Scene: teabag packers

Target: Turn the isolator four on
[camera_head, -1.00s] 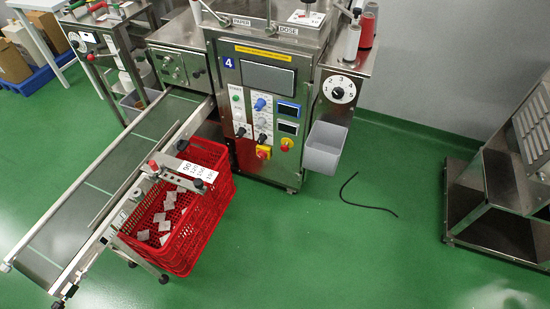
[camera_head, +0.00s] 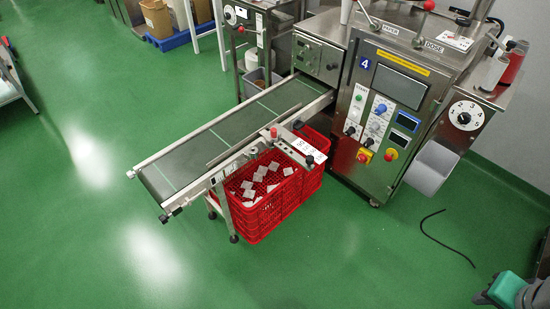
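The machine marked with a blue 4 (camera_head: 364,62) stands right of centre. Its steel front panel carries a screen (camera_head: 398,86), small displays, knobs and buttons. Low on the panel are two red and yellow controls, a left one (camera_head: 364,156) and a right one (camera_head: 391,154). Neither is labelled legibly, so I cannot tell which is the isolator or how its handle is set.
A conveyor (camera_head: 205,160) juts out front left of the machine. A red crate (camera_head: 262,216) with several teabags stands under it. A grey bin (camera_head: 431,168) hangs on the machine's right side. A black cable (camera_head: 440,243) lies on the green floor.

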